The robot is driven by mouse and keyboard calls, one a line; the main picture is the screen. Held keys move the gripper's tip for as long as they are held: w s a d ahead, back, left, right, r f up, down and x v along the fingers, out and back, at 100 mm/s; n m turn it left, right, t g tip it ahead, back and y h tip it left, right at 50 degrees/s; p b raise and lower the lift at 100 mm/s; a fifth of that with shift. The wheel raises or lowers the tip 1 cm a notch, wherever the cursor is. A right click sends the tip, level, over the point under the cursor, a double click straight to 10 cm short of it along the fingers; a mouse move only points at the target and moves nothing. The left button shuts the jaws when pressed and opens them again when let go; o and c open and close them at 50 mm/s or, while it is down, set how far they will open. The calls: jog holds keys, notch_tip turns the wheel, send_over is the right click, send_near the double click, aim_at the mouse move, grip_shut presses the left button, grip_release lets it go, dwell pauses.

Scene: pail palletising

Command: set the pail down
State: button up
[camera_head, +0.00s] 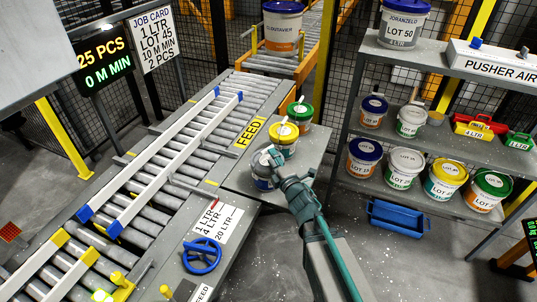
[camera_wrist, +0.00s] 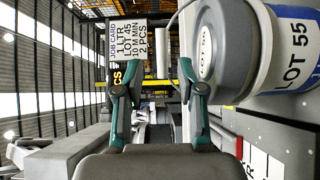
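A small pail (camera_head: 262,182) with a pale lid and a dark blue band is at the near end of the row on the grey side table (camera_head: 237,181). It appears to stand on the table, though its base is partly unclear. In the wrist view a pail labelled LOT 55 (camera_wrist: 290,60) fills the upper right, seen sideways, past the right finger. My gripper (camera_head: 275,158) is at the pail's lid in the head view. In the wrist view my gripper (camera_wrist: 158,90) has its fingers well apart, with only background visible between them. Whether a finger touches the pail is unclear.
A yellow-lidded pail (camera_head: 282,140) and a green-lidded pail (camera_head: 300,113) stand close behind. The roller conveyor (camera_head: 160,172) with blue-ended rails runs at left. A blue handwheel (camera_head: 202,256) is near the table's front. Shelves (camera_head: 450,130) with several pails stand at right.

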jog(key=p+v, duration=0.6)
jog(key=p, duration=0.4)
jog(key=shift+s, duration=0.2)
jog(key=shift+d, duration=0.15)
